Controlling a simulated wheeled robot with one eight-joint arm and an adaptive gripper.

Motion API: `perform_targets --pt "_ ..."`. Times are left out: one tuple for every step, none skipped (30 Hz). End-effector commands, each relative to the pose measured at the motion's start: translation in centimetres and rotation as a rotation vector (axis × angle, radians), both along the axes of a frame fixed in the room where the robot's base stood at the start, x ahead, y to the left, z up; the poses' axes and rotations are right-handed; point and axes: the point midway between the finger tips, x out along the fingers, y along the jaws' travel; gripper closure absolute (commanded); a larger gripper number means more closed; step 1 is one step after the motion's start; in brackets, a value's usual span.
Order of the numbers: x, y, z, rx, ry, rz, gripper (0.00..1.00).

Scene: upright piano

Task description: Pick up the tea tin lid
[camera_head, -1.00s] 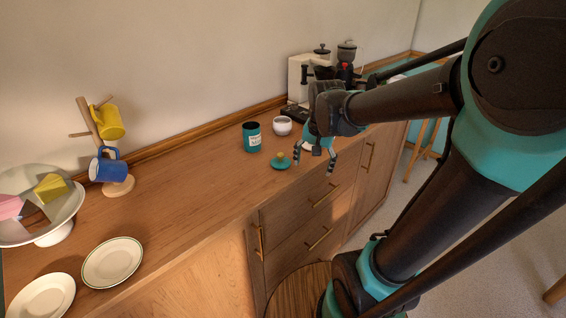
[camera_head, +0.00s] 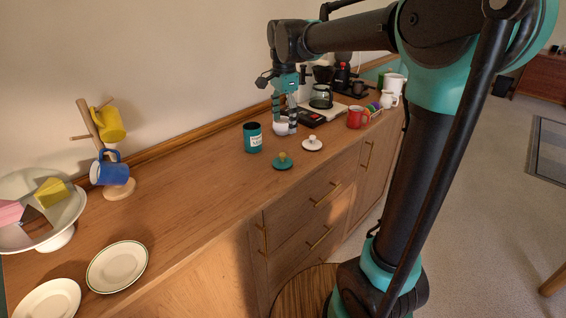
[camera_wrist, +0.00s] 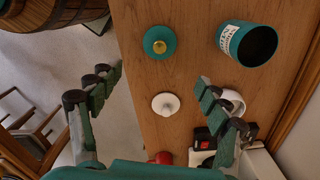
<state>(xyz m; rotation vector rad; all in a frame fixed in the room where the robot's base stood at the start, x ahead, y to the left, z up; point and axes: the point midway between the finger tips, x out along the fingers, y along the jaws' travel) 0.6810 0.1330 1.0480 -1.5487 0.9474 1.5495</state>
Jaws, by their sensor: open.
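The tea tin lid (camera_head: 283,162), teal with a gold knob, lies flat on the wooden counter near its front edge. It also shows in the wrist view (camera_wrist: 160,43) at top centre. The open teal tea tin (camera_head: 252,138) with a white label stands behind it and appears at upper right in the wrist view (camera_wrist: 247,42). My gripper (camera_head: 284,117) is open and empty, pointing down near the white bowl (camera_head: 281,129), partly hiding it. In the wrist view its spread fingers (camera_wrist: 152,84) are apart from the teal lid.
A white lid (camera_head: 312,144) lies right of the teal lid. A red mug (camera_head: 356,117), dark scale (camera_head: 311,117) and coffee machine stand farther right. A mug tree (camera_head: 118,187), cake stand (camera_head: 62,235) and plates (camera_head: 117,267) are left. Counter between is clear.

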Motion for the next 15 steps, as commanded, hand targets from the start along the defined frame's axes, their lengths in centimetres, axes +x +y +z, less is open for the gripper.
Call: perform_targets --pt "0.0 0.0 -1.1 0.0 0.0 0.0 0.23" --pt "0.0 0.0 -1.7 0.0 0.0 0.0 0.23" --pt "0.0 0.0 -2.5 0.0 0.0 0.0 0.23" --pt "0.0 0.0 -3.1 0.0 0.0 0.001 0.23" --pt "0.0 0.0 -3.7 0.0 0.0 0.001 0.23" --pt "0.0 0.0 -4.4 0.0 0.0 0.001 0.23" --pt "0.0 0.0 -4.9 0.0 0.0 0.001 0.23" --pt "0.0 0.0 -5.4 0.0 -0.001 0.001 0.23" --pt "0.0 0.0 -6.0 0.0 -0.001 0.001 0.23" --pt "0.0 0.0 -6.4 0.0 -0.001 0.001 0.23" --pt "0.0 0.0 -6.7 0.0 -0.001 0.001 0.23" --pt "0.0 0.0 -7.0 0.0 -0.001 0.001 0.23" --pt "0.0 0.0 -7.3 0.0 -0.001 0.001 0.23" --pt "0.0 0.0 -7.4 0.0 -0.001 0.001 0.23" --pt "0.0 0.0 -7.6 0.0 -0.001 0.001 0.23"
